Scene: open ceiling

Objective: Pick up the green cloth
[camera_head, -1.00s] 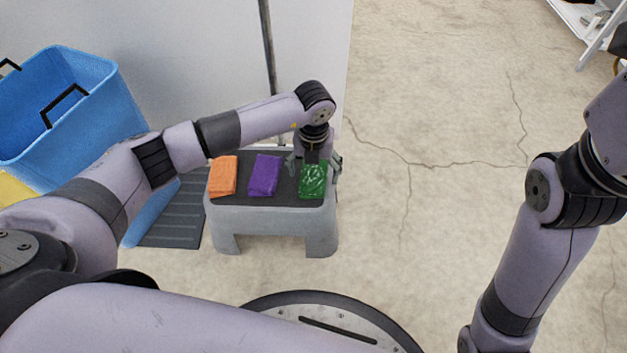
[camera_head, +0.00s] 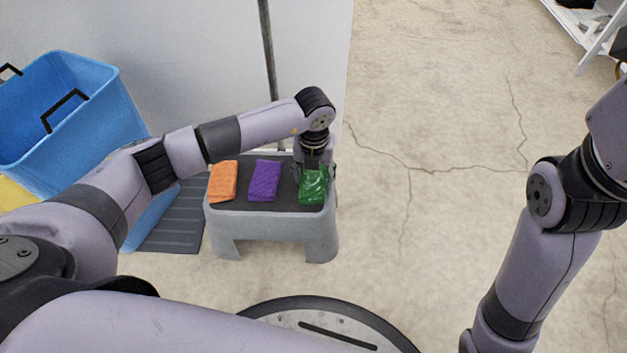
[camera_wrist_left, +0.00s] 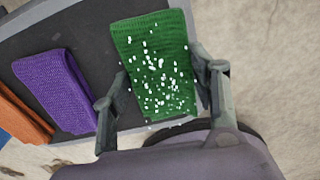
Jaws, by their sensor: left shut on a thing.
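The green cloth (camera_head: 313,186) is at the right end of the grey stool (camera_head: 270,218), on its dark top. In the left wrist view the green cloth (camera_wrist_left: 155,62) is folded, with white specks on it. My left gripper (camera_head: 313,172) points down over the cloth and is shut on it. In the left wrist view the fingers of my left gripper (camera_wrist_left: 158,95) stand on both sides of the cloth. Whether the cloth is clear of the stool top cannot be told. My right gripper is outside the views; only my right arm shows.
A purple cloth (camera_head: 264,181) and an orange cloth (camera_head: 223,182) lie to the left on the stool. A blue bin (camera_head: 75,110) stands at the left. A pole (camera_head: 268,70) and a pale wall are behind the stool. The floor to the right is clear up to a white shelf (camera_head: 592,50).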

